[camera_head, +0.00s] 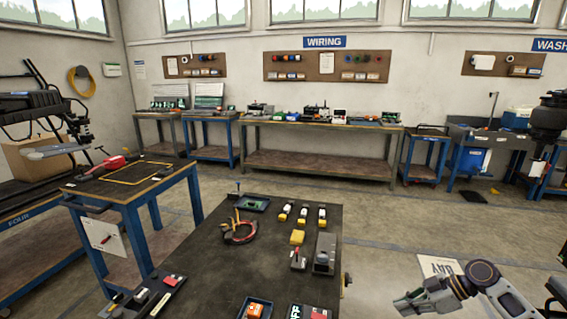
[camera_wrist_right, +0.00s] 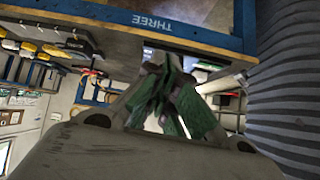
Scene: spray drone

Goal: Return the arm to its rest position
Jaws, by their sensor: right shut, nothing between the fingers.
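My right arm (camera_head: 490,285) comes in at the lower right of the head view. Its gripper (camera_head: 405,305) points left, beyond the right side of the dark work table (camera_head: 215,265), apart from it and over the floor. In the right wrist view the green-padded fingers (camera_wrist_right: 168,100) are shut together with nothing between them. My left gripper is in neither view.
The wrist view shows a blue table edge (camera_wrist_right: 150,22) marked THREE close beyond the fingers. The dark table carries red-handled pliers (camera_head: 240,232), yellow-and-white parts, a grey block (camera_head: 324,254) and trays. Open floor (camera_head: 385,240) lies right of it. A blue-framed table (camera_head: 130,190) stands left.

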